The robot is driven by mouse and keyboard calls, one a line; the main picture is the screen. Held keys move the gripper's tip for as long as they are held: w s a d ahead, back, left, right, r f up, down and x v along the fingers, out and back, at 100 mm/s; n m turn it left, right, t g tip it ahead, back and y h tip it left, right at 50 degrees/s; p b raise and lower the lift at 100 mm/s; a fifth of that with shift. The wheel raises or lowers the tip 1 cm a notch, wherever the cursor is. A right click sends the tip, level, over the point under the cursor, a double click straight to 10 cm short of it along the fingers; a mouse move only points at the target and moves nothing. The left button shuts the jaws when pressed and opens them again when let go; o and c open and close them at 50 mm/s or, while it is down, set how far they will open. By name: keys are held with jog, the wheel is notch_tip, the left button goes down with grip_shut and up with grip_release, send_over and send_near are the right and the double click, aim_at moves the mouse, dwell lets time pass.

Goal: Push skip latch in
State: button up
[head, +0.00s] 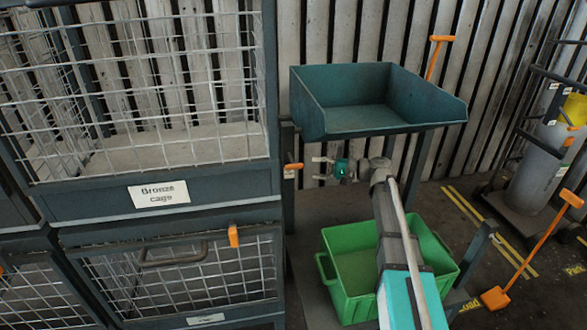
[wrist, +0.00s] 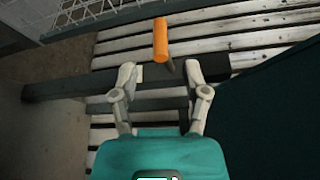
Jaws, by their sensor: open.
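The skip (head: 375,115) is a dark teal open tray on a raised stand, right of the cages. An orange latch handle (head: 293,166) sticks out by the post at the skip's lower left. In the wrist view the orange latch (wrist: 160,40) lies straight ahead, centred between the fingertips and beyond them. My gripper (head: 318,168) is below the skip's left front edge, its fingers pointing left at the latch with a small gap. In the wrist view my gripper (wrist: 161,73) is open and empty. How far the latch sticks out is hard to tell.
A wire cage marked "Bronze cage" (head: 158,194) stands at left, with another cage below carrying an orange latch (head: 233,236). A green crate (head: 355,275) sits under the skip, below my arm. An orange-handled tool (head: 530,255) and a gas cylinder (head: 540,150) stand at right.

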aim_at(300, 167)
jog(key=shift+w+a+f, duration=0.1)
jog(key=shift+w+a, duration=0.05)
jog(key=shift+a, duration=1.15)
jog(key=shift+w+a+f, duration=0.1)
jog(key=shift+a, duration=1.2)
jog(key=shift+w+a+f, duration=0.1)
jog(key=shift+w+a, duration=0.05)
jog(key=shift+a, duration=1.15)
grip_shut()
